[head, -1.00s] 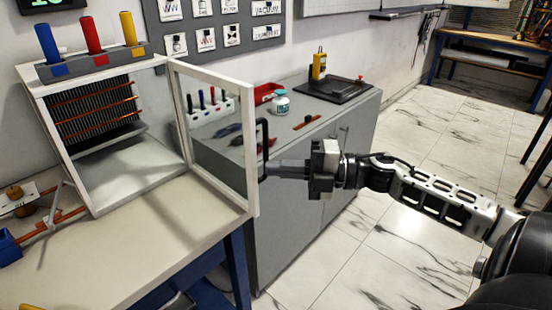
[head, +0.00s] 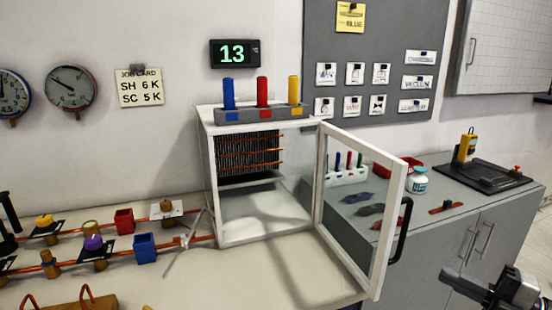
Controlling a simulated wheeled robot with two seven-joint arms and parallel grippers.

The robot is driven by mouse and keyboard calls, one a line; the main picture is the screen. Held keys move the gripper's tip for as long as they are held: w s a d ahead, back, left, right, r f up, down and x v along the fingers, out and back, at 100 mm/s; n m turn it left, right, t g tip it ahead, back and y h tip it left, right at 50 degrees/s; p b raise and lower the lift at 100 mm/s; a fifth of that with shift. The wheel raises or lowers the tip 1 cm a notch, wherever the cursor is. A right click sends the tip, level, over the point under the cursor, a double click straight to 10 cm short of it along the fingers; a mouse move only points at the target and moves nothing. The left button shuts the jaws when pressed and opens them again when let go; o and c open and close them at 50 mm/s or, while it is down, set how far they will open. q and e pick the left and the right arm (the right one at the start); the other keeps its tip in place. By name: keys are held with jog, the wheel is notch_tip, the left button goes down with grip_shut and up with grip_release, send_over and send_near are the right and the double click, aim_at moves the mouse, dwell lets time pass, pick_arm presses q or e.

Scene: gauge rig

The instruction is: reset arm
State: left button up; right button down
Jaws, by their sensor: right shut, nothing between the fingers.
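My right gripper (head: 462,281) shows at the lower right edge of the head view, shut and empty. It is in front of the grey cabinet, to the right of the open door's black handle and apart from it. The glass-fronted box (head: 209,170) stands on the bench with its white-framed door (head: 395,215) swung open to the right. The door's black handle (head: 402,230) is clear of my fingers. My left gripper is not in view.
Blue, red and yellow cylinders (head: 263,92) stand on top of the box. Copper pipes with valves (head: 95,245) run along the bench at left. A grey cabinet (head: 450,235) holds a bottle (head: 419,181) and a black tray (head: 487,175). Gauges (head: 71,87) hang on the wall.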

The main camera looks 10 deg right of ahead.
jog(key=s+a+f+m+t+h, duration=0.1)
jog(key=a+f+m+h, duration=0.15)
jog(key=f+m, duration=0.3)
jog(key=a+f+m+t+h, duration=0.2)
jog(key=f+m+h, duration=0.2)
jog(key=f+m, duration=0.15)
jog(key=s+a+f+m+g+h, duration=0.1)
jog(key=s+a+f+m+g, duration=0.2)
jog(key=a, duration=0.6)
jog(key=s+a+f+m+g+h, duration=0.1)
jog(key=s+a+f+m+g, duration=0.3)
jog(key=a+f+m, duration=0.3)
jog(key=s+a+f, duration=0.1)
jog(key=a, duration=0.2)
jog(key=shift+s+f, duration=0.2)
jog(key=shift+s, duration=0.1)
